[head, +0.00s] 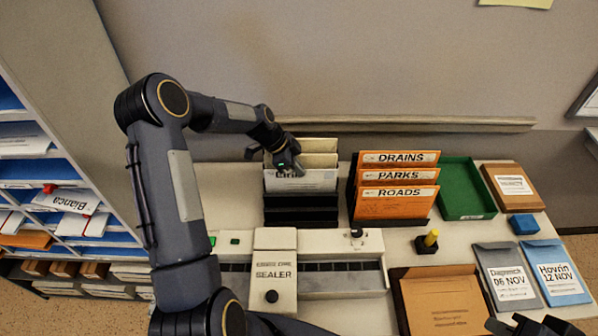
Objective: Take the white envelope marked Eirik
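White envelopes stand upright in a black stepped rack at the back of the table. The front white envelope (312,184) has dark lettering that starts with "E"; the rest is mostly covered by my gripper, so I cannot read the full name. My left gripper (296,169) is at the top edge of this front envelope, reaching in from the left. Its fingers are too small and dark to tell whether they are open or have hold of the paper. My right gripper (522,325) is only partly in view at the bottom right edge, away from the rack.
A rack of orange envelopes (397,208) marked DRAINS, PARKS and ROADS stands right of the white ones. A sealer (275,255) lies in front. A green tray (465,190), a brown folder (440,300) and grey and blue envelopes fill the right. Shelves (60,110) stand left.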

